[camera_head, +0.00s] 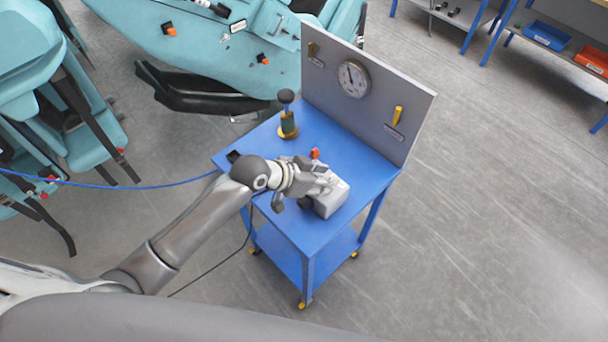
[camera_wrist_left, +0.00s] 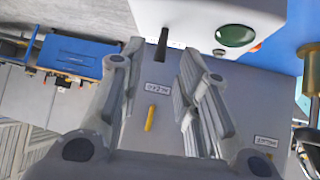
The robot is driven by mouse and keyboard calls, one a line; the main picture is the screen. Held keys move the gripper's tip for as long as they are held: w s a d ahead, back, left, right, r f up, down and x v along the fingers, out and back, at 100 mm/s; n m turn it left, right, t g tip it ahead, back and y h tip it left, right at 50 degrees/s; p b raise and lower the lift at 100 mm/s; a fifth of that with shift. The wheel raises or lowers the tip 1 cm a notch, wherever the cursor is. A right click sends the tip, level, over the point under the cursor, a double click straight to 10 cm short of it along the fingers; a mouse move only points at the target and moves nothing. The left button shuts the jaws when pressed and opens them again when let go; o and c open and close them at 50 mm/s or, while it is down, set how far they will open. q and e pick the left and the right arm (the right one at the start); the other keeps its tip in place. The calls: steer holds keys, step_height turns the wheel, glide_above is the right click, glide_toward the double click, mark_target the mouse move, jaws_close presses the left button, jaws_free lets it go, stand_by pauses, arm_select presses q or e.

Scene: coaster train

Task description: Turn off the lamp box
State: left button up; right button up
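The lamp box (camera_head: 333,200) is a light grey box on the blue cart top, partly hidden by my left gripper. In the left wrist view the box (camera_wrist_left: 190,14) shows at the top, with a dark green round lamp (camera_wrist_left: 235,36) and a black toggle lever (camera_wrist_left: 161,45). I cannot tell whether the lamp is lit. My left gripper (camera_head: 322,186) is at the box. In the left wrist view its two fingers (camera_wrist_left: 158,60) are apart, with the lever showing between their tips; contact is not clear. My right gripper is not in view.
The blue cart (camera_head: 290,226) has a grey back panel (camera_head: 375,105) with a round gauge (camera_head: 354,79) and yellow handle (camera_head: 397,116). A black-knobbed brass-and-green device (camera_head: 288,123) and a red-orange knob (camera_head: 315,153) stand nearby. A blue hose (camera_head: 130,187) reaches the cart from the left.

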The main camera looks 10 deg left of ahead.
arm_select(q)
steer(key=v, duration=1)
